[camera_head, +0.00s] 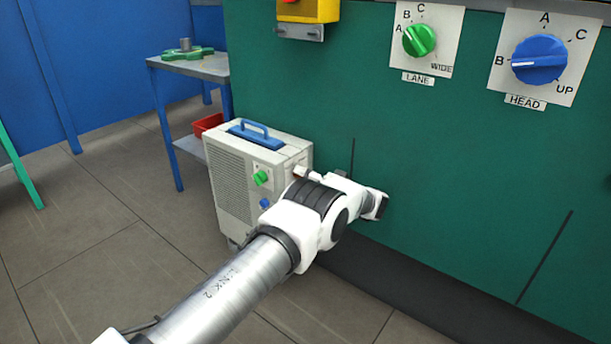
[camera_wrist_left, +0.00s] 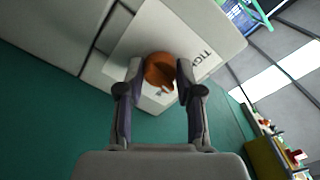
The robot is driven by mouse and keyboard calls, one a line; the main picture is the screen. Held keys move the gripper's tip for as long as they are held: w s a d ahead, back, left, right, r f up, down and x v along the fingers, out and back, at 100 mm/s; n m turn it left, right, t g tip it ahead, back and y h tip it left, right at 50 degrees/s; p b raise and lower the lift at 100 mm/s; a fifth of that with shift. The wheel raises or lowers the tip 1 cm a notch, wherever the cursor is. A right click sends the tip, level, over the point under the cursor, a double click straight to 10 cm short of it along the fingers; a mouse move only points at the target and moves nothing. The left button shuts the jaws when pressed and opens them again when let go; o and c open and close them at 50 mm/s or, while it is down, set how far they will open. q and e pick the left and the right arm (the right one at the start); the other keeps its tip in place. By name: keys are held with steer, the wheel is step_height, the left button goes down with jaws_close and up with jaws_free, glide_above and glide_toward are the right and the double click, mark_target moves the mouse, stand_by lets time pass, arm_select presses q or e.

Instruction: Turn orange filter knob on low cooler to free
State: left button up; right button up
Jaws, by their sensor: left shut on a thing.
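The low cooler (camera_head: 232,180) is a pale grey box with a blue top handle, standing on the floor at the left of the green panel. Its orange knob (camera_wrist_left: 160,72) shows in the left wrist view on a pale label plate, where part of a word like "TIGH" is readable. My left gripper (camera_wrist_left: 160,67) has one finger on each side of the knob and is shut on it. A small pale pointer mark shows on the knob's lower edge. In the head view my left arm hides the knob and the fingers. My right gripper is not in view.
The cooler's front also carries a green knob (camera_head: 261,177) and a blue knob (camera_head: 265,203). The green LANE knob (camera_head: 419,40) and blue HEAD knob (camera_head: 540,60) are on the panel above. A blue-legged table (camera_head: 205,68) stands behind. Open floor (camera_head: 90,250) lies left.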

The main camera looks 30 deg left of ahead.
arm_select(q)
steer(key=shift+r+m, duration=0.1)
steer(key=shift+m, duration=3.5)
steer(key=o, duration=1.2)
steer(key=shift+c, duration=0.2)
steer(key=s+d, duration=0.1)
steer(key=d, duration=1.1)
